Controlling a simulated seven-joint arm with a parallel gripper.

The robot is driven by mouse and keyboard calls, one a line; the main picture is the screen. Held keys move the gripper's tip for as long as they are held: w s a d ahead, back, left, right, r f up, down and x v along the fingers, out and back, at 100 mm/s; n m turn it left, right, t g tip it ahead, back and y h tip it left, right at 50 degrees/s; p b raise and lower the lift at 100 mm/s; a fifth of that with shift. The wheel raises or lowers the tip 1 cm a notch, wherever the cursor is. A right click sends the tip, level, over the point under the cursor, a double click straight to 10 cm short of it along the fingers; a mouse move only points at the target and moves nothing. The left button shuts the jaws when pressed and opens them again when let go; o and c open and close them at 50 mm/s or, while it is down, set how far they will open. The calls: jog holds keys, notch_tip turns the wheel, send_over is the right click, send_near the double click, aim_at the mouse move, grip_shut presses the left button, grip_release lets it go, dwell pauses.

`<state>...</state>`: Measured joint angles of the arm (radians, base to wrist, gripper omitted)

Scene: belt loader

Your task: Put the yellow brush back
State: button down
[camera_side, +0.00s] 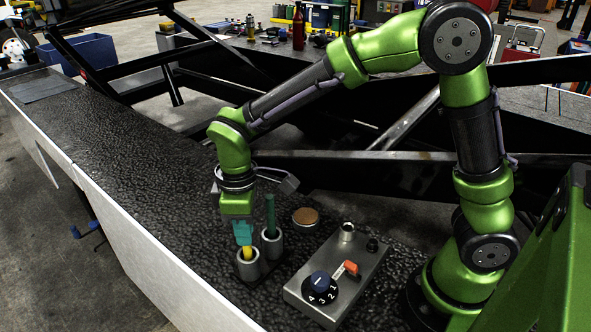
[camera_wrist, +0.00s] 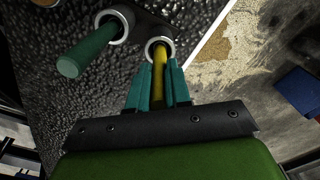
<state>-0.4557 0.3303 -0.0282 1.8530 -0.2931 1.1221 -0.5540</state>
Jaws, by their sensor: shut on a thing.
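The yellow brush (camera_side: 248,252) stands in the front-left metal cup (camera_side: 247,266) of a two-cup holder, its lower end inside the cup. My gripper (camera_side: 243,234) has teal fingers and is right above that cup, shut on the brush's upper part. In the wrist view the yellow brush (camera_wrist: 160,62) runs from between my gripper's fingers (camera_wrist: 157,85) into the mouth of its cup (camera_wrist: 160,42). A green brush (camera_side: 270,212) stands upright in the other cup (camera_side: 272,243). The brush's end inside the cup is hidden.
The dark belt surface (camera_side: 130,135) to the left is clear.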

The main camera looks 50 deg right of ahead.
jog(key=shift+f, duration=0.15)
jog(key=c, duration=1.1)
grip_release()
jog(key=shift+o, duration=0.2)
